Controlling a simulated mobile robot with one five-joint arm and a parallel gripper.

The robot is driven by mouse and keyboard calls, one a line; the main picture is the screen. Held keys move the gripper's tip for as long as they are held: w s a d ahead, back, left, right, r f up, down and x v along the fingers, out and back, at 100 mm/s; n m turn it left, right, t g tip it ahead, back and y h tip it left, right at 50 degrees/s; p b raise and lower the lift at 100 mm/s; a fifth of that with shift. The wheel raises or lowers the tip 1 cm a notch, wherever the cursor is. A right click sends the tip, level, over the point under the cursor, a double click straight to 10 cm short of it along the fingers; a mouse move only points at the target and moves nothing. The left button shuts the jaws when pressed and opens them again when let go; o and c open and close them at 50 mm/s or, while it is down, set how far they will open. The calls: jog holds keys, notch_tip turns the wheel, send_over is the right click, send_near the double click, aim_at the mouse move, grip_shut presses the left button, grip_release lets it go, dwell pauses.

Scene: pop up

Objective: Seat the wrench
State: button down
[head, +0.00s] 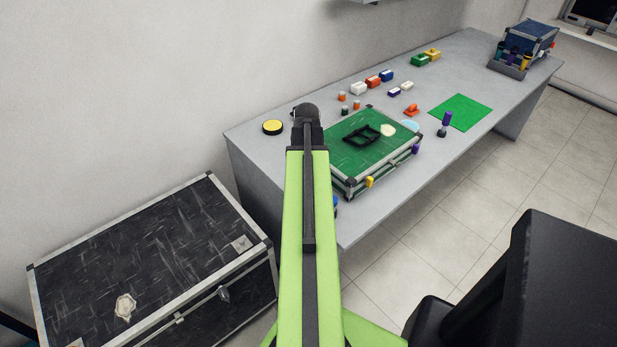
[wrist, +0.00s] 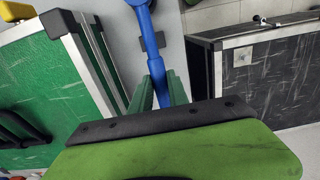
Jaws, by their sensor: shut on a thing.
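A blue wrench (wrist: 152,50) stands out from between the dark green fingers of my gripper (wrist: 160,92) in the wrist view. My gripper is shut on it, and its far end runs off the top edge. In the head view my own arm hides the gripper. A small blue piece (head: 336,203) shows beside the arm there, and I cannot tell whether it is the wrench. A green case (head: 349,160) with metal edges lies on the table to the right of my arm. A black frame-like holder (head: 362,135) sits on its lid.
The grey table (head: 380,208) carries a yellow round button (head: 272,127), several coloured blocks (head: 373,81), a green mat (head: 460,112), a purple-topped peg (head: 445,123) and a blue case (head: 530,45). A large black case (head: 150,265) stands at the left, below table height.

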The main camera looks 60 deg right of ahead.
jog(key=shift+f+b, duration=1.25)
jog(key=shift+f, duration=0.1)
jog(key=c, duration=1.2)
grip_release()
notch_tip(320, 180, up, 18)
jog(key=p, duration=1.7)
jog(key=shift+w+f, duration=0.15)
jog(key=shift+f, duration=0.1)
jog(key=shift+d, duration=0.1)
